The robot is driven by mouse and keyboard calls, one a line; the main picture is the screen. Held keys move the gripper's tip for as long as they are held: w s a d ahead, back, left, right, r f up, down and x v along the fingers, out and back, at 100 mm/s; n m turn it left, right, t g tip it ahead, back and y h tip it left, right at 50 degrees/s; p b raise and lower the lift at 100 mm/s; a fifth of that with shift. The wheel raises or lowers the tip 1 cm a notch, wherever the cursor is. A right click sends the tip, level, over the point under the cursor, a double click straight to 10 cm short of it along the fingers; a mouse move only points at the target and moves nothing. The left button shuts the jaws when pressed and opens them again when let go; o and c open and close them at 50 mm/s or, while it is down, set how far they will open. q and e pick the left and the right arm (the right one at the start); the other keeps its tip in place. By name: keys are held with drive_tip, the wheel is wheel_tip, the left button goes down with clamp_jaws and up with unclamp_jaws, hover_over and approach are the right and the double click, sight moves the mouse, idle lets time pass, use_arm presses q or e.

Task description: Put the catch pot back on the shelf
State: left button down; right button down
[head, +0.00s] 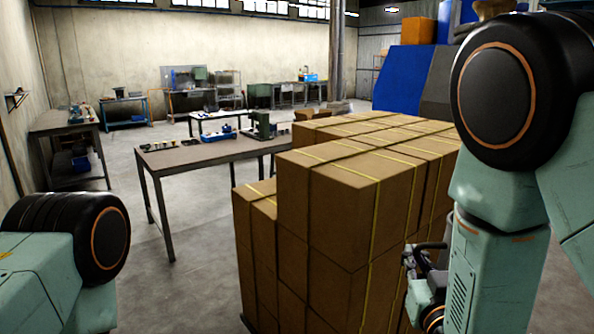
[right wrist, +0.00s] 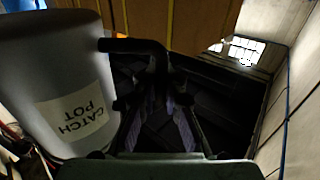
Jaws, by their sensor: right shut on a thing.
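The catch pot (right wrist: 75,85) is a grey, rounded vessel with a white label reading "CATCH POT", at the left of the right wrist view. A black handle (right wrist: 125,45) runs from its side to my right gripper (right wrist: 158,70), which is shut on it. In the head view my right gripper (head: 415,262) is low at the right, beside the boxes and partly hidden by my own arm. The pot's body cannot be made out there. My left arm shows at the lower left, but its gripper is out of view. I cannot identify the shelf for certain.
Stacked brown boxes (head: 335,190) with yellow straps fill the middle and stand close to my right gripper. A table (head: 185,158) with small items stands behind them on the left. Workbenches line the far wall. Grey floor (head: 155,285) is open at the front left.

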drive_tip(key=s+a+f+b, duration=0.1)
drive_tip(key=s+f+b, duration=0.1)
drive_tip(key=f, duration=0.5)
drive_tip(key=s+a+f+b, duration=0.1)
drive_tip(key=s+f+b, duration=0.2)
drive_tip(key=f, duration=0.3)
drive_tip(key=s+a+f+y+b, duration=0.1)
drive_tip(key=s+f+b, duration=0.1)
drive_tip(key=f+b, duration=0.2)
wheel_tip(320, 180, down, 4)
drive_tip(key=shift+s+r+n+b, duration=0.15)
drive_tip(key=shift+n+b, duration=0.15)
drive_tip(key=shift+s, duration=0.1)
drive_tip(key=shift+a, duration=0.1)
